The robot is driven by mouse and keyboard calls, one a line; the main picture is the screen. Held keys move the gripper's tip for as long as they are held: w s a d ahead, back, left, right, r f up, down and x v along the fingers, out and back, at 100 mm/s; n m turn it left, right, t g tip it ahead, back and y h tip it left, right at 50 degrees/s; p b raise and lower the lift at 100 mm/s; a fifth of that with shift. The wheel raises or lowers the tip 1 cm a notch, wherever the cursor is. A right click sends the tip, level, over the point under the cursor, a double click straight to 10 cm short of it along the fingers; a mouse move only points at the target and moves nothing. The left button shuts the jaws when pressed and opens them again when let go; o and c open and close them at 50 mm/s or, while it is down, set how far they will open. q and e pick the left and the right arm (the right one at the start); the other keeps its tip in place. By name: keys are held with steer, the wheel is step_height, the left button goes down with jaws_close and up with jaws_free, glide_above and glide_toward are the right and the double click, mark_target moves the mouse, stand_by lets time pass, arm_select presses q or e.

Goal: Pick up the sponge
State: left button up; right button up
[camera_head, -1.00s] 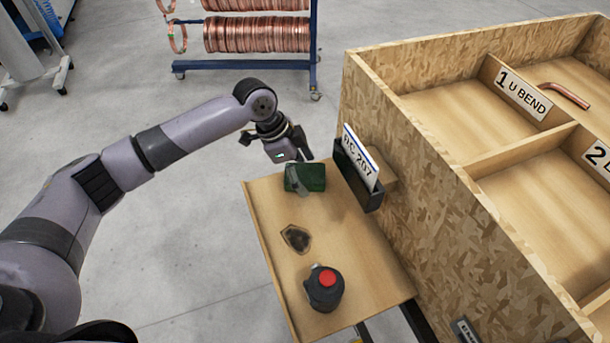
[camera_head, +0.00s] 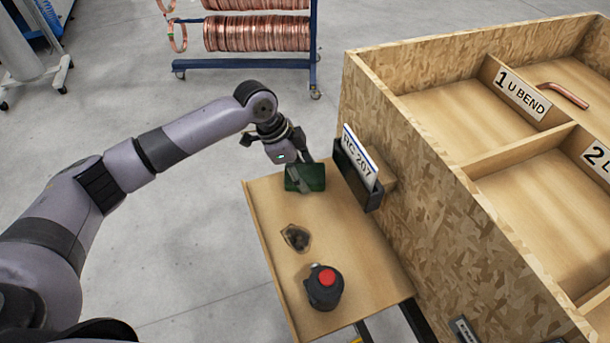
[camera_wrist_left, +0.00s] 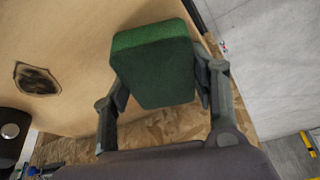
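The sponge (camera_head: 314,174) is a green block at the far end of the small wooden side table (camera_head: 345,235). My left gripper (camera_head: 303,176) reaches down over it from behind, with one grey finger across the near face. In the left wrist view, the sponge (camera_wrist_left: 153,65) sits between the two fingers of my left gripper (camera_wrist_left: 163,92). The fingers appear to press on its two sides. Whether the sponge's underside touches the table is hidden. My right gripper is not in view.
A dark stained patch (camera_head: 296,237) lies on the table, with a dark round device with a red button (camera_head: 326,287) in front. A black holder with an RC 207 card (camera_head: 359,165) stands right of the sponge, against the large chipboard crate (camera_head: 425,180).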

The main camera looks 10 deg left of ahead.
arm_select(q)
steer(key=shift+c, duration=1)
steer(key=shift+r+b, duration=0.35)
steer(key=shift+b, duration=0.05)
step_height(320, 180, up, 28)
steer(key=b, duration=0.3)
steer(key=shift+b, duration=0.3)
steer(key=shift+f, duration=0.1)
